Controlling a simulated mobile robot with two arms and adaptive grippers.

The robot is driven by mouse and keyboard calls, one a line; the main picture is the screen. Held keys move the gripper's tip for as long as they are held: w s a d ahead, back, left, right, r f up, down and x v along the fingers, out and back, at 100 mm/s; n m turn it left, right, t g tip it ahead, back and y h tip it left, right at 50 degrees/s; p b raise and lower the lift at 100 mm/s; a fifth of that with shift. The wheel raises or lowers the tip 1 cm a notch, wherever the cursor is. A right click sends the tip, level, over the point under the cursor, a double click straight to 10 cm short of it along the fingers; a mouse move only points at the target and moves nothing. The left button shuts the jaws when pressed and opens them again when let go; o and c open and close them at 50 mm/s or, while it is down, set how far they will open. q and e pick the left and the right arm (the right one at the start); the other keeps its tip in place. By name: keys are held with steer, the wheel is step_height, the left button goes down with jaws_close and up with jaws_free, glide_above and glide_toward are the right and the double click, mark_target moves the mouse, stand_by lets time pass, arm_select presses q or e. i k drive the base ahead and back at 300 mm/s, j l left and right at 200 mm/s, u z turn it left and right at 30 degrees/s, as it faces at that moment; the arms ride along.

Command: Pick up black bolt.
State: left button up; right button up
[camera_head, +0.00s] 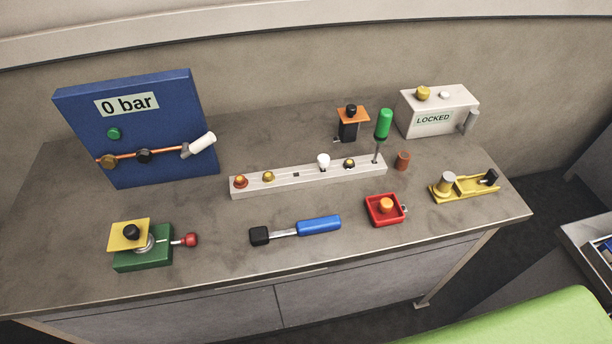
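Several black pieces could be the black bolt, and I cannot tell which one it is. A black piece (489,177) sits at the right end of the yellow fixture (462,194). A black knob (130,232) stands on the yellow plate of the green fixture at front left. Another black knob (351,110) stands on an orange-topped black block at the back. Neither of my grippers is in view.
The pale rail (220,186) also carries orange and yellow knobs and a green-handled screwdriver (383,124). A blue-handled mallet (318,226) and a red box (371,212) lie in front. A blue panel (80,122) and a grey LOCKED box (455,101) stand behind. The front left middle is clear.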

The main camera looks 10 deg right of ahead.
mark_target(349, 164)
steer(key=l+u, duration=0.2)
steer(key=l, duration=0.3)
steer(key=k+l+u, duration=0.15)
steer(key=l, duration=0.3)
steer(key=k+l+u, duration=0.2)
steer(key=l, duration=0.25)
steer(key=i, duration=0.1)
